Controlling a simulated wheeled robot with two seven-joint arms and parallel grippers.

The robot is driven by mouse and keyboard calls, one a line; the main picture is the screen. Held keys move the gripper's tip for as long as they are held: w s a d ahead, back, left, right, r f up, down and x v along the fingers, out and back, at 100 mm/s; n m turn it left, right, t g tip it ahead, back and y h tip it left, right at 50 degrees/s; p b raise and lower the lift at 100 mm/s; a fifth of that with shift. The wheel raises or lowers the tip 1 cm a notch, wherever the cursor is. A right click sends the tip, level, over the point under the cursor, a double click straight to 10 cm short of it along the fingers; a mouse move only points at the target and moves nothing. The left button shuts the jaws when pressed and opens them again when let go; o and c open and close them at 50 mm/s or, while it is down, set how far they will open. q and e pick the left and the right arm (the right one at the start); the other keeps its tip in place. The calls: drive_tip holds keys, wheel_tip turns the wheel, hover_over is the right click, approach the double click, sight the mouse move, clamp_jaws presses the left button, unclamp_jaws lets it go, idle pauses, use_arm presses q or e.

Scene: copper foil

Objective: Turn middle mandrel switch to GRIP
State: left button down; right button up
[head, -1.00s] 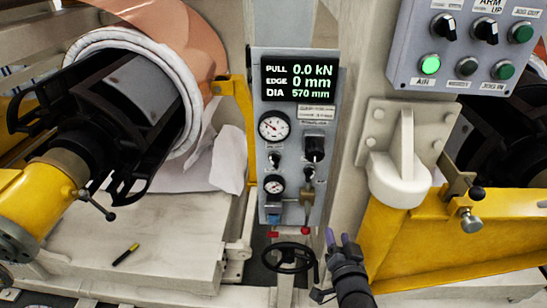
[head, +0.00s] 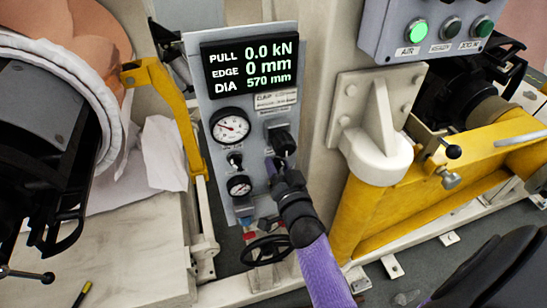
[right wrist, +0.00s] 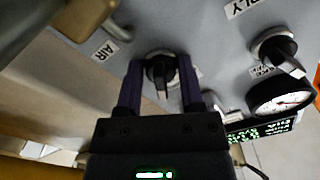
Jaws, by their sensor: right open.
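A grey panel (head: 218,120) stands upright with a lit display, gauges and knobs. A large black switch knob (head: 282,141) with a light pointer mark sits right of the upper gauge. My right gripper (head: 281,163) comes up from below to this knob. In the right wrist view the open purple fingers (right wrist: 163,82) stand either side of the knob (right wrist: 160,68), with slight gaps visible; I cannot tell whether they touch it. The lettering around the knob is too small or hidden to read, so its setting is unclear. My left gripper is out of view.
A smaller black knob (head: 235,160) sits between the two gauges (head: 231,127). A black handwheel (head: 263,250) is below the panel. A yellow bracket (head: 170,110) stands left, and a white cast bracket (head: 375,130) and button box (head: 385,40) stand right.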

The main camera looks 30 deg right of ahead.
drive_tip(key=shift+s, duration=0.15)
drive_tip(key=shift+c, duration=0.2)
drive_tip(key=shift+a, duration=0.1)
drive_tip(key=shift+c, duration=1.3)
clamp_jaws()
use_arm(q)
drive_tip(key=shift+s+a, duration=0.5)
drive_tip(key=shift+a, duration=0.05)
